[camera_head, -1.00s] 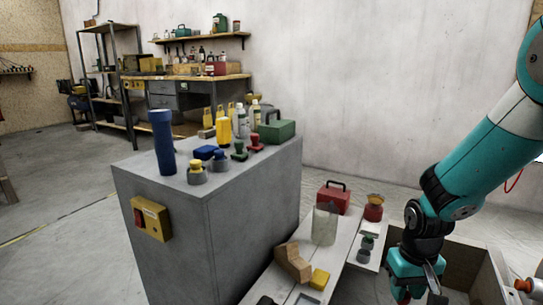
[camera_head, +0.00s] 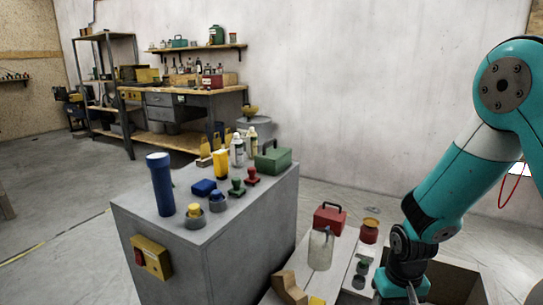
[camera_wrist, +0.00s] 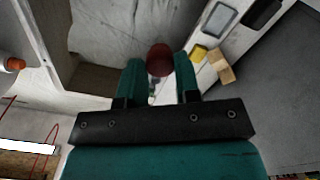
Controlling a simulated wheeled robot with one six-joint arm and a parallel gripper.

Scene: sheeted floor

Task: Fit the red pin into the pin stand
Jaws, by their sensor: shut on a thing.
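My gripper (camera_head: 403,291) is low at the right of the head view, above the low bench, with its fingertips cut off by the lower edge. In the wrist view, its two teal fingers (camera_wrist: 158,82) are shut on the red pin (camera_wrist: 160,58), whose dark red round end shows at the fingertips. The rest of the pin is mostly hidden. I cannot single out the pin stand for sure. Small green and grey knobbed pieces (camera_head: 361,268) stand on the bench left of my gripper. Grey cups holding a yellow knob (camera_head: 194,212) and a blue knob (camera_head: 217,202) stand on the cabinet.
The grey cabinet (camera_head: 165,258) carries a blue cylinder (camera_head: 160,185), a green case (camera_head: 273,158) and a red knobbed piece (camera_head: 252,176). On the bench are a red case (camera_head: 329,217), a clear jar (camera_head: 320,249) and a wooden block (camera_head: 289,289). An open bin (camera_head: 455,275) lies right.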

